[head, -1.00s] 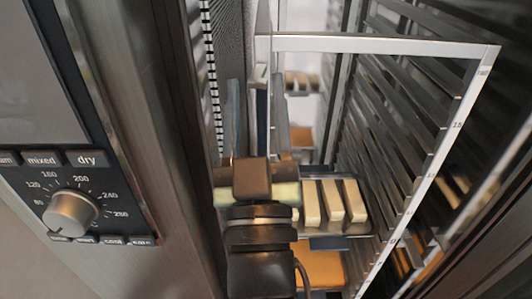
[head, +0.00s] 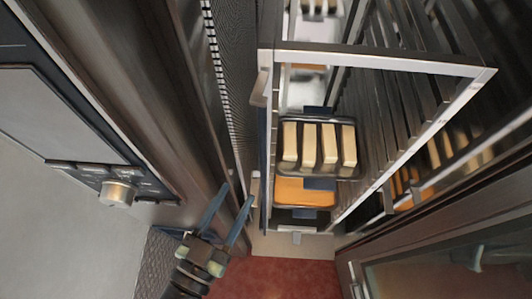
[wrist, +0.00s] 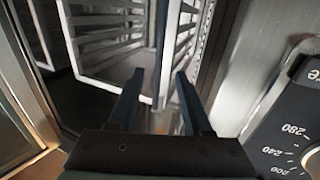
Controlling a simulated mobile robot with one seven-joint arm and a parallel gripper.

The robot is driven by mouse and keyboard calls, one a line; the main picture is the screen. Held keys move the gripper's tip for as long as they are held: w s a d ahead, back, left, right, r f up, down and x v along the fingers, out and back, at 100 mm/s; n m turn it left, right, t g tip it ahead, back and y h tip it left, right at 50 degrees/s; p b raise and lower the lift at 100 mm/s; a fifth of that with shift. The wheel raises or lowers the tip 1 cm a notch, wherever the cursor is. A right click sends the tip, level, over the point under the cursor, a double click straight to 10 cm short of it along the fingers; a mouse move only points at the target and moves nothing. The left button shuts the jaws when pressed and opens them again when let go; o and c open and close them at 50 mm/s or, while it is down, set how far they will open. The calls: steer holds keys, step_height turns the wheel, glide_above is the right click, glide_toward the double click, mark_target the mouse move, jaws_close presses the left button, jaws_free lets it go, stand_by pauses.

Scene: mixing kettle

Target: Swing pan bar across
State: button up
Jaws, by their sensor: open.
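A tall rack with a pale metal frame (head: 385,62) stands inside the open oven in the head view. Its near left upright (head: 268,150) carries a bracket-like piece at the top; I cannot tell for sure which part is the pan bar. Trays of pale bars (head: 320,145) and an orange slab (head: 303,192) sit in the rack. My gripper (head: 236,194) is open and empty, low and left of the rack, by the oven's side edge. In the wrist view, my gripper (wrist: 159,75) points toward pale rack uprights (wrist: 162,50); contact cannot be told.
The oven's control panel with a round knob (head: 118,193) is on the left. A ribbed seal (head: 222,100) runs along the oven opening. A glass-panelled door (head: 440,270) stands at lower right. Reddish floor (head: 285,278) shows below the rack.

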mark_target(261, 151)
steer(key=shift+x, duration=6.15)
steer(key=shift+w, duration=0.1)
jaws_close()
